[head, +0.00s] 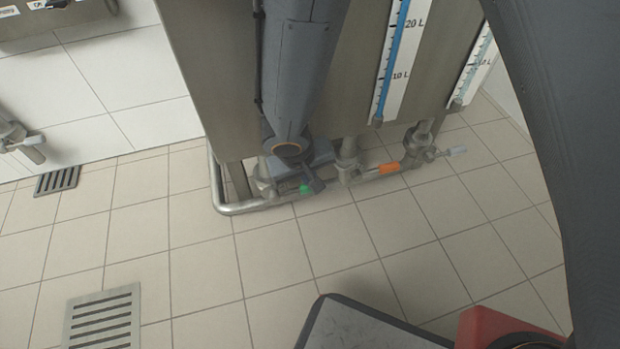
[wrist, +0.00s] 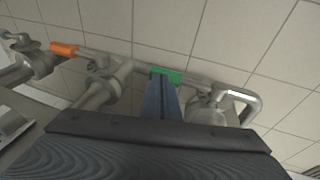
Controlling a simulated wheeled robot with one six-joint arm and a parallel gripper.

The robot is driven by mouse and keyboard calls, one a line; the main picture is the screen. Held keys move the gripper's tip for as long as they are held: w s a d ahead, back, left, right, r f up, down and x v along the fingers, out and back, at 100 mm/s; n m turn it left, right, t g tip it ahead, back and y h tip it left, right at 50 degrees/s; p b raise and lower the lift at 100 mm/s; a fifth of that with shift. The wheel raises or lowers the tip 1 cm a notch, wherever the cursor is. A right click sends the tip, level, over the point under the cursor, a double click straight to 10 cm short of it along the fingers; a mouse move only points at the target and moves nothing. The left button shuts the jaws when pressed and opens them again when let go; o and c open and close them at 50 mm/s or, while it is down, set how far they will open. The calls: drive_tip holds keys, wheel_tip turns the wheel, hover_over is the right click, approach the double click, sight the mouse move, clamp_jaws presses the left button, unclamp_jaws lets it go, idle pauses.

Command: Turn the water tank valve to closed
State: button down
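A grey metal tank (head: 222,80) stands on legs, with pipes and valves under it. My gripper (head: 312,186) is low under the tank, by the pipe with a green band (head: 305,189). In the wrist view my gripper's fingers (wrist: 162,98) look closed together, pointing at the green band (wrist: 167,76). Whether they touch a valve handle there is hidden. A valve body (head: 348,160) stands between the bands.
A bent metal pipe (head: 222,195) runs low around the tank's left leg. Level gauges (head: 398,55) are on the tank front. Another valve (head: 20,140) is at the far left. Floor drains (head: 103,320) lie in the tiles. The tiled floor before the tank is clear.

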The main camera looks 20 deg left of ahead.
drive_tip(key=shift+d+f, duration=0.1)
drive_tip(key=shift+d, duration=0.1)
drive_tip(key=w+d+p+v, duration=0.2)
drive_tip(key=p+v, duration=0.5)
drive_tip(key=v, duration=0.7)
drive_tip(key=shift+r, duration=0.35)
drive_tip(key=shift+w+d, duration=0.1)
drive_tip(key=shift+w, duration=0.05)
drive_tip(key=s+d+r+m+g, duration=0.1)
drive_tip(key=d+r+m, duration=0.1)
drive_tip(key=d+r, duration=0.85)
drive_tip(key=s+d+r+g+y, duration=0.25)
drive_tip(key=s+d+r, duration=0.25)
drive_tip(key=s+r, duration=0.5)
drive_tip(key=d+r+m+p, duration=0.2)
drive_tip(key=d+r+p, duration=0.4)
drive_tip(key=r+p, duration=0.3)
drive_tip(key=d+r+m+h+p, duration=0.1)
drive_tip(key=d+r+p, duration=0.6)
drive_tip(key=p, duration=0.9)
drive_tip(key=d+r+m+h+p, duration=0.1)
drive_tip(key=d+r+m+p, duration=0.2)
drive_tip(key=d+r+p, duration=0.4)
wheel_tip(320, 180, up, 6)
drive_tip(key=p, duration=0.6)
drive_tip(key=shift+d+f, duration=0.15)
drive_tip(key=shift+f, duration=0.05)
